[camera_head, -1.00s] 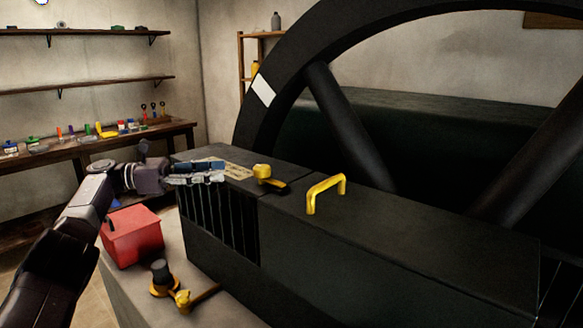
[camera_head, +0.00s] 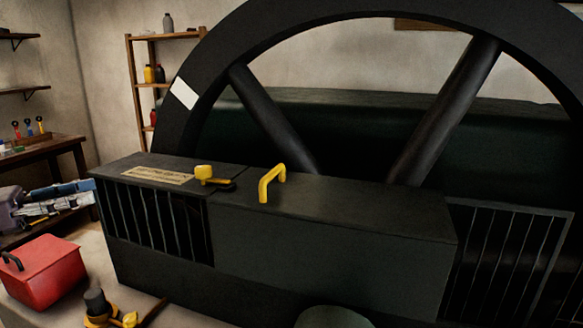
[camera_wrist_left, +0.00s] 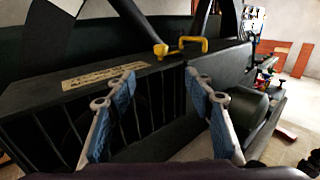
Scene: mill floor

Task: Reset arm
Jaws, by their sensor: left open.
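My left gripper (camera_head: 84,194) shows at the left edge of the head view, beside the left end of the dark machine housing (camera_head: 330,245). Its blue-padded fingers are open and empty. In the left wrist view the gripper (camera_wrist_left: 160,80) has its fingers spread wide, with the housing's slatted grille (camera_wrist_left: 150,112) behind the gap. I cannot tell whether a finger touches the housing. My right gripper is in neither view.
A yellow handle (camera_head: 271,182) and a yellow knob (camera_head: 204,173) sit on the housing top. A large flywheel (camera_head: 262,112) stands behind. A red box (camera_head: 45,275) and a black-and-yellow part (camera_head: 97,307) are below my left gripper. A shelf rack (camera_head: 167,38) stands at the back.

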